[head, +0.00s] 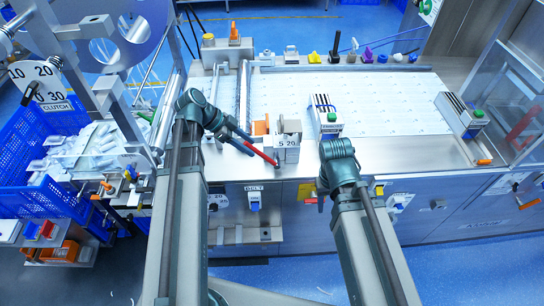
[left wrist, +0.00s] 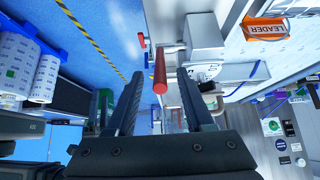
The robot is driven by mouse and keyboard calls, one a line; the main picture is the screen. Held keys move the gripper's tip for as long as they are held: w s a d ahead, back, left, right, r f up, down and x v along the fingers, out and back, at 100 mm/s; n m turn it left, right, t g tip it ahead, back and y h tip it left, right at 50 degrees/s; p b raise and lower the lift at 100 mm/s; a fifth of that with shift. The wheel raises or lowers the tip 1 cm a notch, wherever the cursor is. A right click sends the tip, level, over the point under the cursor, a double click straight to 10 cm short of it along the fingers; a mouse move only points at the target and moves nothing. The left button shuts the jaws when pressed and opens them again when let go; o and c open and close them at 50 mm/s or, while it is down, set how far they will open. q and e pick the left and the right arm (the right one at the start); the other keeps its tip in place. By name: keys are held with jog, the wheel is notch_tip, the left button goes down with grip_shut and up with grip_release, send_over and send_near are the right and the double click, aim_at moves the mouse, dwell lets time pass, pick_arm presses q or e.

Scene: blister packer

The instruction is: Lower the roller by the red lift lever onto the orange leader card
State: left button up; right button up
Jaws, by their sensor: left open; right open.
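The red lift lever (head: 262,154) sticks out at the machine's front edge, left of a white block marked 20. In the left wrist view the red lever (left wrist: 160,75) shows between the two finger tips, with a gap on each side. My left gripper (head: 249,143) is open beside the lever; it also shows in the left wrist view (left wrist: 159,76). The orange leader card (left wrist: 265,28) shows at top right there, and an orange piece (head: 260,128) lies behind the lever. I cannot tell which bar is the roller. My right gripper is hidden behind its wrist.
The white block (head: 287,148) stands close right of the lever. A white unit with a green button (head: 327,117) stands further right. A blue crate (head: 55,150) is at the left. The pale blister web (head: 370,100) behind is flat and clear.

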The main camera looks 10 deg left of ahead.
pick_arm(q)
jog(key=shift+p+v, duration=1.4)
jog(key=shift+v, duration=0.4)
jog(key=shift+p+v, duration=2.1)
jog(key=shift+v, duration=0.7)
pick_arm(e)
notch_tip(320, 180, up, 7)
pick_arm(q)
jog(key=shift+f, duration=0.15)
pick_arm(e)
jog(key=shift+s, duration=0.1)
